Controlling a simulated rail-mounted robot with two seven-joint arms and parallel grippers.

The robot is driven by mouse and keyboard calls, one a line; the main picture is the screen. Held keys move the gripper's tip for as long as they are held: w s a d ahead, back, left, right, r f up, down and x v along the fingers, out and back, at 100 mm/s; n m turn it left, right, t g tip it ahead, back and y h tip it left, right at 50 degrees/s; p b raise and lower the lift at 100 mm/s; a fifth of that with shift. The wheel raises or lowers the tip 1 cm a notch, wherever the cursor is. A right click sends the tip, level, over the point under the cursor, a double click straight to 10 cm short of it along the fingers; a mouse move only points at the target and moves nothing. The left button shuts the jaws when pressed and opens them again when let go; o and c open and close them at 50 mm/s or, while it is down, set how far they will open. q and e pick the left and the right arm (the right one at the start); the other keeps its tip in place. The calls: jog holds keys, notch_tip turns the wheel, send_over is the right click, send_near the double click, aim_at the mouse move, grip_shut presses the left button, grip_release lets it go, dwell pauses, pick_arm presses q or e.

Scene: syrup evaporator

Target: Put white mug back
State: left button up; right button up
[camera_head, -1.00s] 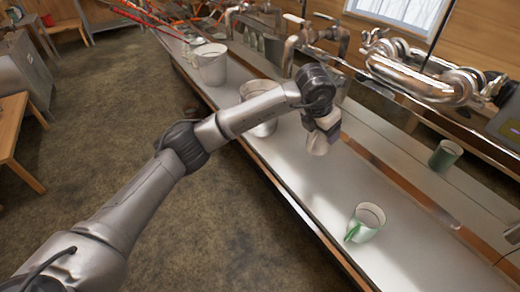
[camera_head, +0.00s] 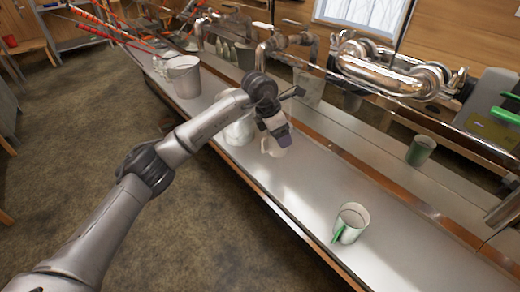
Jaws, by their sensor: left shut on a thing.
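My left gripper (camera_head: 277,128) reaches over the long metal counter (camera_head: 310,185) from the left. It is shut on a white mug (camera_head: 275,147), which hangs just below the fingers. The gripper hides the mug's upper part, and I cannot tell whether its base touches the counter. A second pale mug with a green handle (camera_head: 351,222) stands upright on the counter, nearer to me and to the right. My right gripper is not in view.
A green cup (camera_head: 420,150) stands at the back right. A white pail (camera_head: 239,128), partly behind my arm, and a metal bucket (camera_head: 184,77) stand along the counter to the left. Shiny pipework (camera_head: 400,68) runs behind. The counter between the mugs is clear.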

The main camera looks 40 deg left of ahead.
pick_arm(q)
jog(key=shift+a+f+b, duration=1.1)
jog(key=shift+a+f, duration=0.7)
jog(key=shift+f, duration=0.3)
jog(key=shift+a+f+b, duration=1.1)
jog(key=shift+a+f, duration=0.7)
jog(key=shift+f, duration=0.25)
jog(key=o, duration=1)
jog(key=shift+f, duration=0.15)
jog(key=shift+c, duration=0.2)
jog(key=shift+o, duration=1.4)
jog(key=shift+p+v, duration=0.4)
jog(key=shift+v, duration=0.5)
jog(key=p+v, duration=0.2)
jog(key=v, duration=0.4)
